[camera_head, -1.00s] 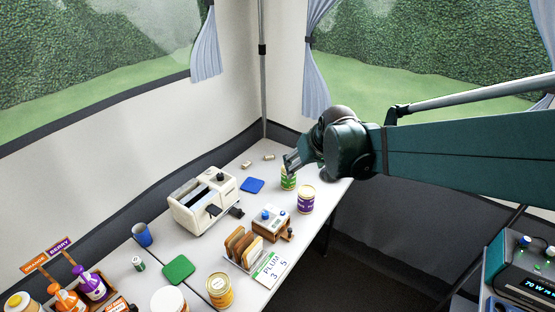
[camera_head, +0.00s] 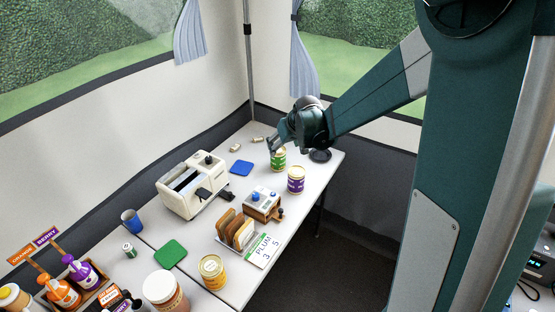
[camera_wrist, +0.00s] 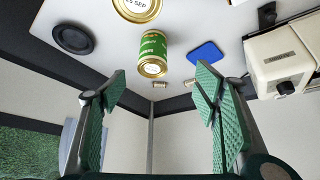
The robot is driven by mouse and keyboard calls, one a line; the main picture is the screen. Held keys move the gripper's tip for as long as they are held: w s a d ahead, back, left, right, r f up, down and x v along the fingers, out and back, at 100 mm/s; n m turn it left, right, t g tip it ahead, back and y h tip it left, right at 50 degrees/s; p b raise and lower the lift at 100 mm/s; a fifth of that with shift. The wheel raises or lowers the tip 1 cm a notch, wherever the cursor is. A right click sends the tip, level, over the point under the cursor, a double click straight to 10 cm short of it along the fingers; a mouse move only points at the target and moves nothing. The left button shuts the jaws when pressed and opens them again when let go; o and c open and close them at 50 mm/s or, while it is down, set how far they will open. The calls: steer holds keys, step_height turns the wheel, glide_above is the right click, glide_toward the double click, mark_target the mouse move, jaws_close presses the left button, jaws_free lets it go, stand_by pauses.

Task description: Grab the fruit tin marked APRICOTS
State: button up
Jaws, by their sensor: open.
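My gripper (camera_head: 272,146) is at the far end of the table, close to a green tin (camera_head: 278,160). In the wrist view my gripper (camera_wrist: 162,78) is open and empty, and the green tin (camera_wrist: 152,52) shows beyond the fingertips, between them in the picture and apart from them. Its white lettering is too small to read. A purple tin (camera_head: 296,180) stands nearer the front, and a yellow-orange tin (camera_head: 212,272) stands at the near edge. I cannot read APRICOTS on any tin.
A black disc (camera_head: 320,155) lies right of the green tin. A blue mat (camera_head: 241,168) and small pale cylinders (camera_head: 257,140) lie left of it. A cream toaster (camera_head: 192,186), a toast rack (camera_head: 236,233) and a PLUM card (camera_head: 263,250) stand nearer the front.

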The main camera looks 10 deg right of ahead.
mark_target(281, 155)
steer(key=x, duration=0.4)
steer(key=d+x, duration=0.1)
steer(key=x, duration=0.3)
steer(key=d+x, duration=0.1)
steer(key=x, duration=0.4)
steer(key=shift+w+r+b, duration=0.1)
steer(key=shift+w+b, duration=0.1)
steer(key=shift+b, duration=0.15)
steer(key=shift+x, duration=1.3)
steer(key=shift+a+b, duration=0.1)
steer(key=shift+b, duration=0.2)
steer(key=shift+s+b+x, duration=0.2)
steer(key=shift+b+x, duration=0.55)
steer(key=shift+x, duration=1.9)
